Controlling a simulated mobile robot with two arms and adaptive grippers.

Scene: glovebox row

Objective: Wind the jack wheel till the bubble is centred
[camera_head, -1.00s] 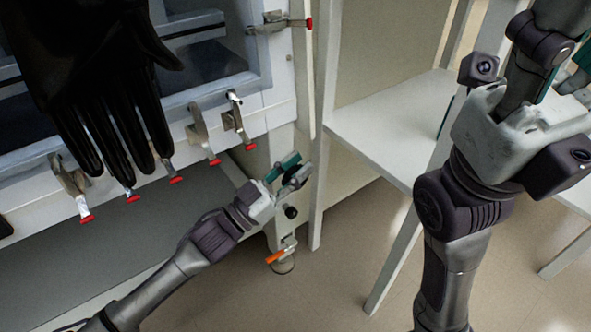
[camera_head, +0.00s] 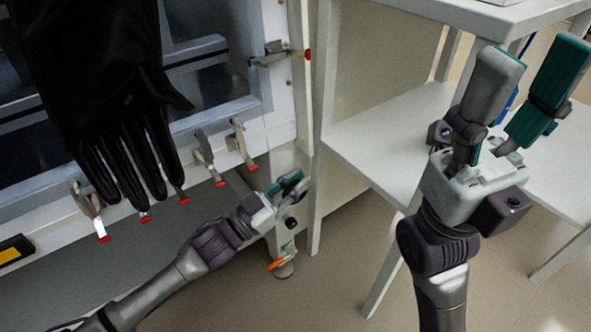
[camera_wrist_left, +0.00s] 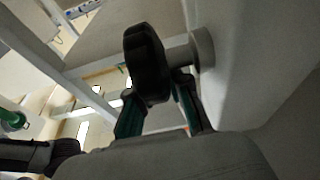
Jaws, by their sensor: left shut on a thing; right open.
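The jack wheel is a ribbed black knob (camera_wrist_left: 148,65) in the left wrist view, on a short pale shaft (camera_wrist_left: 182,55) from a white wall. My left gripper (camera_wrist_left: 158,100) is shut on it, with a green-padded finger on either side. In the head view my left gripper (camera_head: 288,185) is at the glovebox's lower right corner, and the wheel is hard to make out there. A black item with a yellow strip (camera_head: 12,252) is cut off at the left edge; I cannot make out a bubble. My right gripper (camera_head: 525,95) is open and empty, fingers up.
The glovebox front carries red-tipped clamps (camera_head: 240,145) and a hanging black glove (camera_head: 115,110). An orange lever (camera_head: 277,264) sits low by the corner leg. A white shelf unit (camera_head: 380,125) stands to the right, behind my right gripper. Floor between is clear.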

